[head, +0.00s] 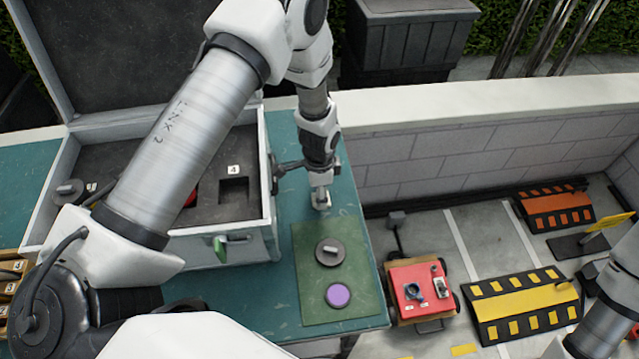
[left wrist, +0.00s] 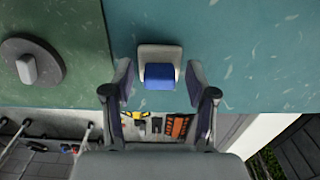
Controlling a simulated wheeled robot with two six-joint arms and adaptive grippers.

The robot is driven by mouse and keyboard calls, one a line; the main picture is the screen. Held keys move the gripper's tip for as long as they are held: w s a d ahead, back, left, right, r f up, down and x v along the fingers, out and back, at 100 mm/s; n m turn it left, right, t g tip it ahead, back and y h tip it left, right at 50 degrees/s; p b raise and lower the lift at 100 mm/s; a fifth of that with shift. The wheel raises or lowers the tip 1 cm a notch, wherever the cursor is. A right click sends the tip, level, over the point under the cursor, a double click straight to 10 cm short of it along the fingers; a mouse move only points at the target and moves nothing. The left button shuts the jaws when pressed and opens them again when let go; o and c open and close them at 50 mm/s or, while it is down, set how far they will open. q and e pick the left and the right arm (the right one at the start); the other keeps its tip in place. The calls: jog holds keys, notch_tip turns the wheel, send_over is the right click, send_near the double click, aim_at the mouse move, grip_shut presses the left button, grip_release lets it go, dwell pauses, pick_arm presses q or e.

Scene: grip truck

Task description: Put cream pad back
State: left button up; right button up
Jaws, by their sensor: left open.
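The cream pad (left wrist: 160,53) is a small square with a blue block on it, seen on the teal table top in the left wrist view. My left gripper (left wrist: 161,92) is open, with its fingers on either side of the blue block and no clear grip on it. In the head view, my left gripper (head: 321,200) points down at the table between the open case (head: 262,165) and the green mat (head: 305,300), and mostly hides the pad. An empty square recess (head: 234,190) marked 4 shows in the case. My right gripper is out of view.
A dark round piece with a handle (head: 329,251) and a purple disc (head: 338,295) are on the green mat. A red cart (head: 418,290) and striped ramps (head: 520,308) stand on the ground to the right. My left arm covers part of the case.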

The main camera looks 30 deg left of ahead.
pick_arm(q)
notch_tip(320, 180, up, 12)
jog(key=b, duration=0.3)
